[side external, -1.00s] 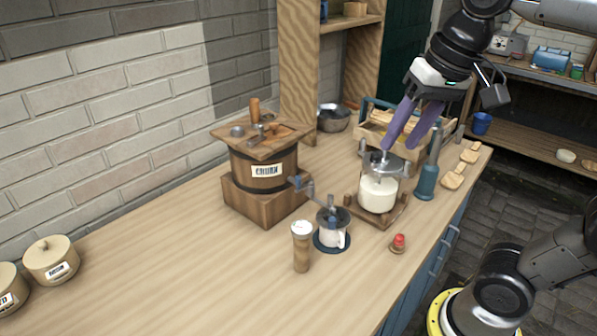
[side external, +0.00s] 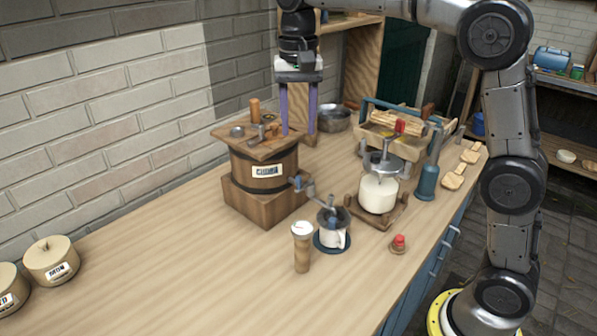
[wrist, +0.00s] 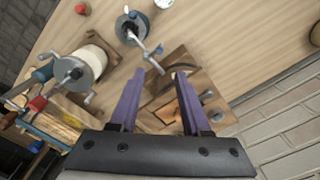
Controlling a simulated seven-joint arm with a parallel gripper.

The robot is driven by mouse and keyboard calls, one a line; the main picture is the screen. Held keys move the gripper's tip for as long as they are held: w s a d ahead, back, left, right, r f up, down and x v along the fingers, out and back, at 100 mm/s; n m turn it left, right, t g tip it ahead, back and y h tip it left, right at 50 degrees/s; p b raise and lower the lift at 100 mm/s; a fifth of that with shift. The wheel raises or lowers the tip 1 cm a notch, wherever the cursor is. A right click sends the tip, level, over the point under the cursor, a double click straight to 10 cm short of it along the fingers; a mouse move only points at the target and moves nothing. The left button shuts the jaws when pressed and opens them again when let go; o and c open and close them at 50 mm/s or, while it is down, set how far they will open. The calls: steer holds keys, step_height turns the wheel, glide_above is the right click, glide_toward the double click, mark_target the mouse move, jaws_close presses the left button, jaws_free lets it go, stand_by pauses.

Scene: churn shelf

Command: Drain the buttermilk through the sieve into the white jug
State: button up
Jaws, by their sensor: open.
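The wooden churn (side external: 263,172), labelled CHURN, stands on a wooden block with its square lid on top. A blue-ended tap or crank (side external: 297,184) sticks out from its right side. The white jug (side external: 333,237) stands on a dark round mat in front, with a dark bowl-shaped piece, probably the sieve (side external: 332,218), over its mouth. That piece also shows in the wrist view (wrist: 129,27). My gripper (side external: 298,132) is open and empty, fingers pointing down at the churn lid's right side. In the wrist view the lid (wrist: 165,93) lies between and beyond the fingers (wrist: 158,82).
A milk-filled glass jar (side external: 378,193) with a crank stands right of the jug.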

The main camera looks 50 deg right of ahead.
mark_target(299, 177)
step_height(299, 177, down, 12)
steer(key=shift+r, duration=0.1)
steer(key=shift+c, duration=0.3)
jaws_close()
